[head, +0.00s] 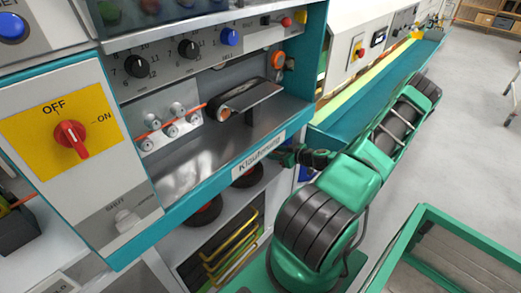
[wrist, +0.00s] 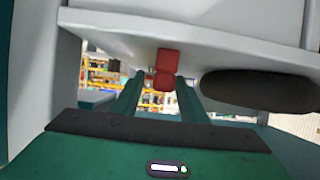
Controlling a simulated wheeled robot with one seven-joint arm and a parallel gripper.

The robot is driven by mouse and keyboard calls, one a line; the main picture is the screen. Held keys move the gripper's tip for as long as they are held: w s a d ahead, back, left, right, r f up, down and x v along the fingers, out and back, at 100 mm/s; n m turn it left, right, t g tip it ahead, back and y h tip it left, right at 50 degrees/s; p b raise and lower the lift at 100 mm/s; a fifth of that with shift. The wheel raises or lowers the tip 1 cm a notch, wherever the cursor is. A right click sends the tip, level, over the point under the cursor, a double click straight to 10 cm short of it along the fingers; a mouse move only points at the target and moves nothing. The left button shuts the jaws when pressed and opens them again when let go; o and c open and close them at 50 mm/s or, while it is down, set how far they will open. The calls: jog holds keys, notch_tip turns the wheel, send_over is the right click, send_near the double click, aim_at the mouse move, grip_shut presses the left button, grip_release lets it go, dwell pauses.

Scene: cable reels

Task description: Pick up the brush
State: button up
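I cannot make out a brush for certain in either view. In the head view my gripper (head: 288,155) is at the end of my green arm, just right of the machine's shelf edge. It is small and partly dark there. In the wrist view its two green fingers (wrist: 158,82) stand apart. A red, two-part piece (wrist: 166,68) shows between and beyond the fingertips. I cannot tell whether they touch it. A dark rounded elongated thing (wrist: 258,90) lies to the right of the fingers.
The machine's grey shelf (head: 185,170) has a teal front edge and a label. Above it are rollers with an orange cable (head: 170,125) and a belt unit (head: 245,98). Dark reels (head: 205,212) sit below.

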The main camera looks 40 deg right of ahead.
jog(key=shift+w+f, duration=0.1)
jog(key=shift+w, duration=0.1)
jog(key=c, duration=1)
